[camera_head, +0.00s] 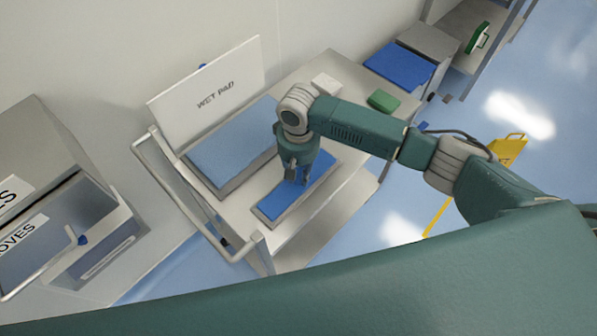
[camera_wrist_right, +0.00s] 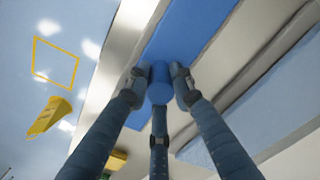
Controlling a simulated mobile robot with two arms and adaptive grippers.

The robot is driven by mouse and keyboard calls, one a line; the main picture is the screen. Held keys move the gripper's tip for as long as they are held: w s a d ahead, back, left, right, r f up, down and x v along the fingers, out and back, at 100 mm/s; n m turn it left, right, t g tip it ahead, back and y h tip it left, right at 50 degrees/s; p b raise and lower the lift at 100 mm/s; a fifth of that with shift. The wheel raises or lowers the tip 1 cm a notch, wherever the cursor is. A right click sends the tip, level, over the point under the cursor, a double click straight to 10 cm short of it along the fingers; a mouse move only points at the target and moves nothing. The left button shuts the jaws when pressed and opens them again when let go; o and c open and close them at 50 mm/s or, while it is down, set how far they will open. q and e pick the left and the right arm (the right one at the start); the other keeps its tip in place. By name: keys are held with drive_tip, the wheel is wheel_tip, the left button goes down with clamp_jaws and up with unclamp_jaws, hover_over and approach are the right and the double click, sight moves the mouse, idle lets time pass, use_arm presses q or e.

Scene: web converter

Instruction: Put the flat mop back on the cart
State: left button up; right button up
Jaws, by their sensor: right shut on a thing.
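The flat mop (camera_head: 272,206) is a long blue strip over the cart's (camera_head: 318,72) light top, near its front edge. In the right wrist view the blue strip (camera_wrist_right: 195,32) runs up and away from a short blue round grip (camera_wrist_right: 160,88). My right gripper (camera_head: 296,178) points down over the mop. In the right wrist view its fingers (camera_wrist_right: 160,76) are closed around the round grip. A narrow grey border shows along the mop's edge. I cannot tell whether the mop rests on the cart or hangs just above it. My left gripper is not in view.
A light blue pad in a grey tray (camera_head: 212,192) lies beside the mop, before a "WET PAD" board (camera_head: 208,92). A white block (camera_head: 326,84) and a green block (camera_head: 383,101) sit farther back. A glove cabinet (camera_head: 50,175) stands left. A yellow floor sign (camera_head: 508,148) stands right.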

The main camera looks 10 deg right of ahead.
drive_tip(key=shift+f, duration=0.1)
drive_tip(key=o, duration=1)
drive_tip(key=shift+f, duration=0.15)
wheel_tip(320, 180, up, 12)
drive_tip(key=b, duration=0.2)
drive_tip(key=shift+r+b, duration=0.2)
drive_tip(key=shift+b, duration=0.2)
